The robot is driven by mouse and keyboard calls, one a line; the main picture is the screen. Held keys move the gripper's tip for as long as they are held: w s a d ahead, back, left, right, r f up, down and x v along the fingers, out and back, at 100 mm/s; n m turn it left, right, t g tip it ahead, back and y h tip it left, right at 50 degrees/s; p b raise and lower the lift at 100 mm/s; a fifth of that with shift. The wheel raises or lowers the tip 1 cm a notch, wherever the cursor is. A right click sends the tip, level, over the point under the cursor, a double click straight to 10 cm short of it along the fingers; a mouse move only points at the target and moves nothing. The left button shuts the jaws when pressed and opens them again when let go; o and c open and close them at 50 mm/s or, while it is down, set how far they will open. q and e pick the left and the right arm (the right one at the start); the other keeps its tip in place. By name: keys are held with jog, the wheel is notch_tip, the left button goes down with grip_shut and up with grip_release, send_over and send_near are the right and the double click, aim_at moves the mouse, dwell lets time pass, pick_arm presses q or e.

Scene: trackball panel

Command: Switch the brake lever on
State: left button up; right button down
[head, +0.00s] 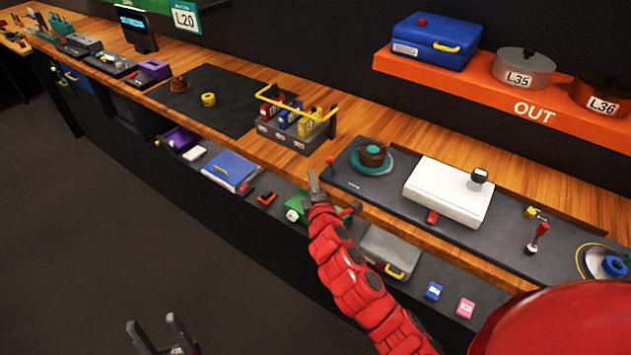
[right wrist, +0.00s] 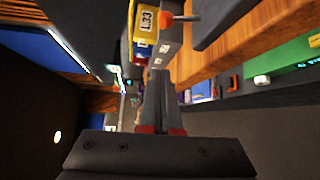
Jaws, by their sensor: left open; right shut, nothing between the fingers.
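The dark grey panel (head: 390,185) on the wooden counter carries a teal-ringed brown ball (head: 373,154). A small orange-tipped lever (head: 330,160) stands at its left end. Another lever with a red grip (head: 541,231) stands further right; I cannot tell from labels which is the brake lever. My right gripper (head: 312,177) is shut and empty, just left of and in front of the orange-tipped lever, apart from it as far as I can see. In the right wrist view its fingers (right wrist: 155,105) are together, with an orange tip nearby. My left gripper (head: 160,328) is open and empty, low over the floor.
A grey caddy (head: 290,138) with coloured binders and a yellow handle stands left of the panel. A white box (head: 448,190) sits on the panel. A lower shelf holds a green item (head: 300,208), a grey case (head: 389,252) and small boxes. An orange shelf (head: 480,88) hangs behind.

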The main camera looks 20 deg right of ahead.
aim_at(332, 167)
jog(key=w, duration=0.2)
jog(key=w+p, duration=0.1)
jog(key=w, duration=0.3)
jog(key=shift+w+d+f, duration=0.2)
jog(key=shift+d+f, duration=0.05)
jog(key=shift+d, duration=0.1)
jog(key=shift+s+d+r+p, duration=0.1)
jog(key=shift+s+d+p, duration=0.2)
jog(key=shift+d+p, duration=0.3)
jog(key=shift+s+d+r+p, duration=0.1)
jog(key=shift+s+d+p, duration=0.2)
jog(key=shift+d+p, duration=0.25)
jog(key=shift+s+d, duration=0.4)
jog(key=shift+d, duration=0.25)
jog(key=shift+w, duration=0.1)
